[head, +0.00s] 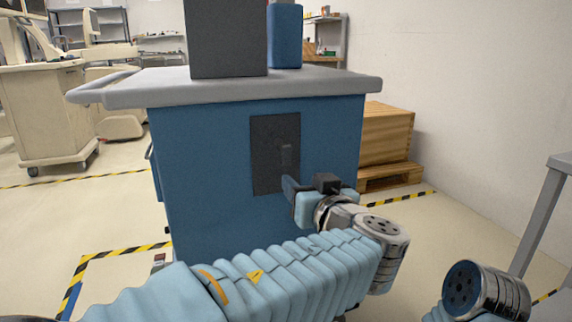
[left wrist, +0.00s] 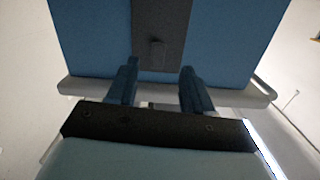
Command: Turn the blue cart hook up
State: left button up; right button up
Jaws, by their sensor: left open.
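The blue cart (head: 205,165) stands in front of me with a dark plate (head: 262,170) on its near face. A small dark hook (head: 287,157) lies upright against the plate; I cannot tell which way its free end points. My left gripper (head: 288,186) is just below the hook, pointing at the plate. In the left wrist view the open fingers (left wrist: 158,82) are apart and empty. The hook (left wrist: 157,52) shows beyond their tips, between them, on the plate (left wrist: 162,15). Contact is not visible. My right gripper is out of view.
A grey top (head: 160,91) overhangs the cart and carries a dark grey box (head: 226,38) and a blue container (head: 285,36). Wooden crates (head: 386,145) stand behind at right. A grey frame (head: 545,215) is at the right edge. Beige carts (head: 42,115) stand at left.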

aim_at(288, 151)
pick_arm(q)
jog(key=shift+n+t, duration=0.4)
jog(key=r+x, duration=0.1)
jog(key=x, duration=0.3)
jog(key=p+x, duration=0.1)
jog(key=x, duration=0.4)
jog(key=r+p+x, duration=0.1)
jog(key=x, duration=0.3)
jog(key=shift+w+r, duration=0.15)
jog(key=shift+r, duration=0.2)
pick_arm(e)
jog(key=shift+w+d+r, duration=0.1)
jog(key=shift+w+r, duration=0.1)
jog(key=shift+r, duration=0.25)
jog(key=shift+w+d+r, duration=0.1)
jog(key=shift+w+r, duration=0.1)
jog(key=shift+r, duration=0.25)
pick_arm(q)
jog(key=shift+c, duration=0.5)
